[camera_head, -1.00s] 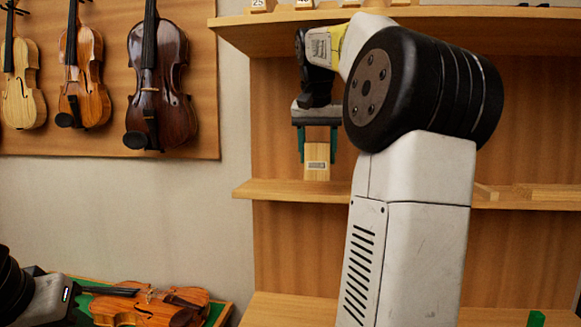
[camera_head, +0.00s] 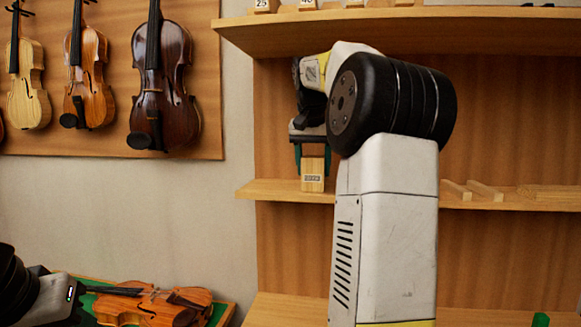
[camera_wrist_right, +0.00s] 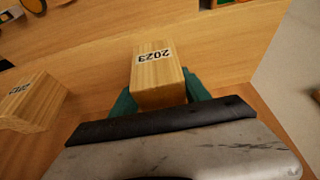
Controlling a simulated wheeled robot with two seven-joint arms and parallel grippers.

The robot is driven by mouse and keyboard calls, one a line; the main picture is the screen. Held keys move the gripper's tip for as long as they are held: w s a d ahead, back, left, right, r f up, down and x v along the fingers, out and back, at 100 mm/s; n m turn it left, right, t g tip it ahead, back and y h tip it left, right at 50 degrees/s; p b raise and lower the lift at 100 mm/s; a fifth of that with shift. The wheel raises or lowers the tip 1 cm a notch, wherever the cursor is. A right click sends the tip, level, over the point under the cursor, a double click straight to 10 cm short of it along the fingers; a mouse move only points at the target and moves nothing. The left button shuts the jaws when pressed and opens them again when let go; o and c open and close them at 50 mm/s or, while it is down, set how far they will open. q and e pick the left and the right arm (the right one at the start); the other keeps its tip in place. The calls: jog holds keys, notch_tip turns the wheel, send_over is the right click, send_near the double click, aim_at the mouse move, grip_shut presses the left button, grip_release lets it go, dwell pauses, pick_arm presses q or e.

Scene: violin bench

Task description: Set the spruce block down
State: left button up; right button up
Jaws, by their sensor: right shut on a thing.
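The spruce block (camera_head: 313,174), pale wood with a small label, is upright at the middle shelf (camera_head: 275,191). Its base appears at the shelf's surface; I cannot tell if it bears weight there. My right gripper (camera_head: 312,158) is above it, with green fingers on either side. In the right wrist view the block (camera_wrist_right: 158,72), marked 2023, sits between the fingers of the right gripper (camera_wrist_right: 160,100), which is shut on it. My left gripper (camera_head: 55,300) shows only partly at the lower left; its fingers cannot be made out.
Another labelled wooden block (camera_wrist_right: 32,102) stands nearby in the right wrist view. Wooden strips (camera_head: 485,190) lie farther right on the middle shelf. An upper shelf (camera_head: 400,34) overhangs my right arm. A violin (camera_head: 150,304) lies on the green-topped bench at lower left.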

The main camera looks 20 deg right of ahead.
aim_at(313, 157)
jog(key=shift+f, duration=0.1)
jog(key=o, duration=1.5)
jog(key=shift+r, duration=0.35)
jog(key=shift+s+a+r, duration=0.3)
jog(key=shift+s+r, duration=0.2)
jog(key=shift+r, duration=0.15)
jog(key=shift+s+a+r, duration=0.3)
jog(key=shift+s+r, duration=0.15)
jog(key=shift+r, duration=0.15)
jog(key=s+a, duration=0.6)
jog(key=s, duration=0.3)
jog(key=s+a+f+n+y, duration=0.1)
jog(key=s+a+f+n, duration=0.1)
jog(key=s+a+f, duration=0.2)
jog(key=s+a+f+n+t+y, duration=0.1)
jog(key=s+a+f, duration=0.3)
jog(key=f, duration=0.5)
jog(key=s+a+f+n+t+y, duration=0.1)
jog(key=s+a+f+n+y, duration=0.1)
jog(key=s+a+f+n, duration=0.2)
notch_tip(313, 157, down, 4)
jog(key=shift+s+a+r+y, duration=0.3)
jog(key=shift+s+a, duration=0.25)
jog(key=shift+s, duration=0.3)
